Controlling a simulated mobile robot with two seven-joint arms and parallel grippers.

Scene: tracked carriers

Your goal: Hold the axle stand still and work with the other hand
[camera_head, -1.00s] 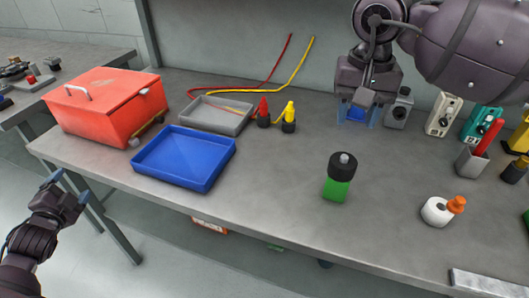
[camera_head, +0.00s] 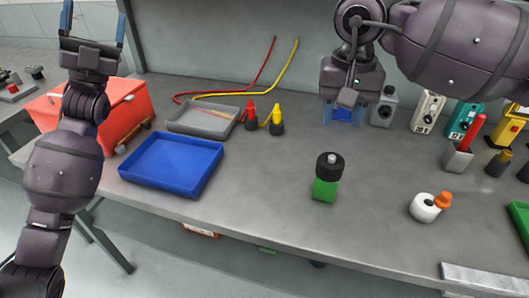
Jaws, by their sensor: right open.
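No part is clearly recognisable as an axle stand. A green block with a black round top and a small metal stub (camera_head: 327,180) stands upright mid-bench and may be it. My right gripper (camera_head: 343,114) points down behind it, fingers apart; a blue patch shows between the fingers, and I cannot tell what it is. My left gripper (camera_head: 95,22) is raised at the upper left with its fingers apart, pointing up and empty. Neither gripper touches the green block.
A blue tray (camera_head: 172,185), a grey tray (camera_head: 202,133) and a red toolbox (camera_head: 125,117) stand left. Red (camera_head: 250,112) and yellow (camera_head: 277,125) cone-topped pieces stand behind the middle. Several instruments line the back right. Bench around the green block is clear.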

